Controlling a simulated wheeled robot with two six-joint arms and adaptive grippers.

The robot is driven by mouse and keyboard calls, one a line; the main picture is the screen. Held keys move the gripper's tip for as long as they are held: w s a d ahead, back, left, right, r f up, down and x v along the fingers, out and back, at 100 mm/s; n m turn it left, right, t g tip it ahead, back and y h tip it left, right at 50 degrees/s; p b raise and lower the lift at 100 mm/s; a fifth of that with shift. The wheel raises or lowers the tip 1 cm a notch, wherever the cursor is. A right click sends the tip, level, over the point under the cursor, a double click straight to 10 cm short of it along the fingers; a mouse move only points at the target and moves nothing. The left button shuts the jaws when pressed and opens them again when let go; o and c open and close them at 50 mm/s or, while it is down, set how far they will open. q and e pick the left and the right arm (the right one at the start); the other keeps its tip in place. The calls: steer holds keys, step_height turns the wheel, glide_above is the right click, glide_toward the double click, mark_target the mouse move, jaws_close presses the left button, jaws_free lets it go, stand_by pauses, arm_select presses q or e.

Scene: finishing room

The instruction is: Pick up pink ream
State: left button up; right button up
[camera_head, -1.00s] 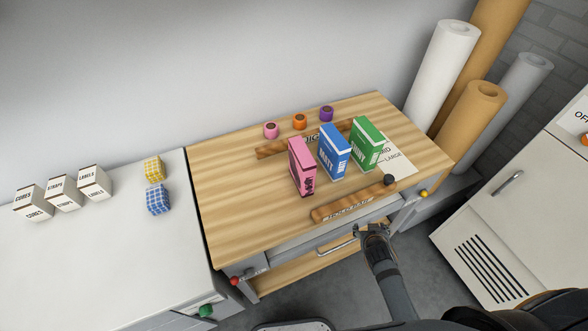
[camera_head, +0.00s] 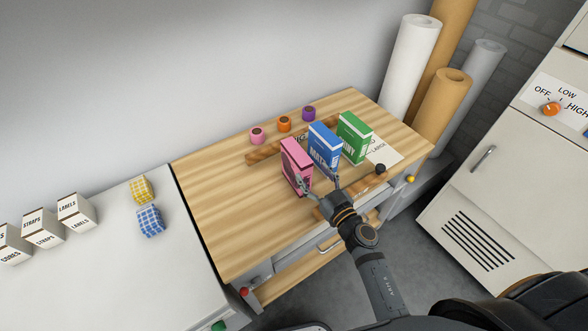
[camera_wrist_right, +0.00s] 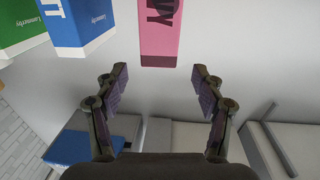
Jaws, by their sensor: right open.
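The pink ream (camera_head: 296,163) stands upright on the wooden table (camera_head: 215,205), left of the blue ream (camera_head: 324,146) and the green ream (camera_head: 354,138). My right gripper (camera_head: 318,184) is open at the front of the pink ream, its fingers spread near the ream's lower part. In the right wrist view the pink ream (camera_wrist_right: 160,30) lies beyond and between the open fingertips (camera_wrist_right: 158,72), with nothing held. The blue ream (camera_wrist_right: 80,22) shows at the upper left there. My left gripper is not in view.
Pink, orange and purple rolls (camera_head: 284,124) sit along the back of the table. A wooden strip lies behind the reams and another in front, partly hidden by my arm. A white counter (camera_head: 95,275) with boxes and small wrapped blocks is at left. Tall rolls (camera_head: 410,65) stand at right.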

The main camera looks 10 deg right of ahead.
mark_target(297, 150)
steer(key=shift+a+f+y, duration=0.1)
steer(key=shift+a+y, duration=0.2)
steer(key=shift+a, duration=0.05)
steer(key=x, duration=0.5)
steer(key=shift+w+f, duration=0.1)
steer(key=shift+w, duration=0.1)
steer(key=x, duration=0.5)
steer(key=shift+w+d, duration=0.2)
steer(key=shift+d, duration=0.2)
steer(key=shift+s, duration=0.1)
steer(key=shift+s, duration=0.1)
steer(key=shift+c, duration=1.2)
jaws_close()
steer(key=shift+r, duration=0.35)
